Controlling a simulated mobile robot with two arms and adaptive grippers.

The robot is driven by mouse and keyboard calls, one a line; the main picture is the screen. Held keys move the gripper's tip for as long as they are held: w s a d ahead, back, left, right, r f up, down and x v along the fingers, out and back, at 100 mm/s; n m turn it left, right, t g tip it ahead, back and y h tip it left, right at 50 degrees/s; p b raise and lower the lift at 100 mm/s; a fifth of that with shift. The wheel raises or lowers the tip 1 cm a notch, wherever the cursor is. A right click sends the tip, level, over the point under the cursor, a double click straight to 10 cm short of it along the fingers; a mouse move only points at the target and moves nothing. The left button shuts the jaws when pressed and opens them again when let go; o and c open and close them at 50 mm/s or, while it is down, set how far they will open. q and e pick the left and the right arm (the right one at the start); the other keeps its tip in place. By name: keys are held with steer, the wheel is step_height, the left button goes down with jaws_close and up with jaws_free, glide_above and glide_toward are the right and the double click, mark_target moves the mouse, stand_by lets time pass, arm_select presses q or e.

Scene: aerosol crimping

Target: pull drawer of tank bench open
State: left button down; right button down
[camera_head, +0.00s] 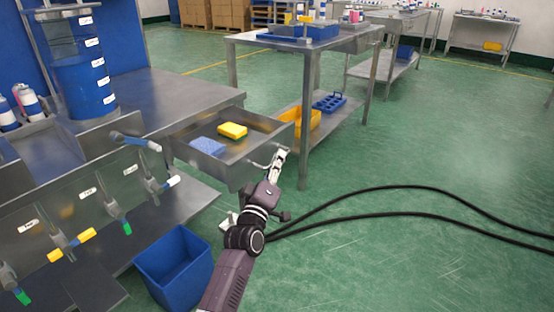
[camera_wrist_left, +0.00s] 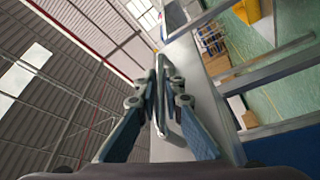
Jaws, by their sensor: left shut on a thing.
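The drawer (camera_head: 181,150) of the tank bench (camera_head: 165,97) stands out from the bench in the head view. A yellow sponge (camera_head: 232,130) and a blue cloth or sponge (camera_head: 207,146) lie inside it. My left gripper (camera_head: 279,158) is at the drawer's front, at the bar handle (camera_head: 256,165). In the left wrist view the fingers (camera_wrist_left: 160,95) are closed around the handle (camera_wrist_left: 163,118), in front of the grey drawer front (camera_wrist_left: 193,75). My right gripper is in neither view.
A blue bin (camera_head: 174,268) stands on the floor below the valves. A metal table (camera_head: 305,45) with a lower shelf stands just beyond the drawer. Black hoses (camera_head: 400,190) lie on the green floor at right, which is otherwise largely clear.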

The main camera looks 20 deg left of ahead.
arm_select(q)
steer(key=shift+f, duration=0.1)
steer(key=c, duration=2)
jaws_free()
steer(key=shift+c, duration=0.2)
steer(key=shift+s, duration=0.1)
steer(key=v, duration=1.1)
steer(key=shift+s, duration=0.45)
steer(key=shift+f, duration=0.1)
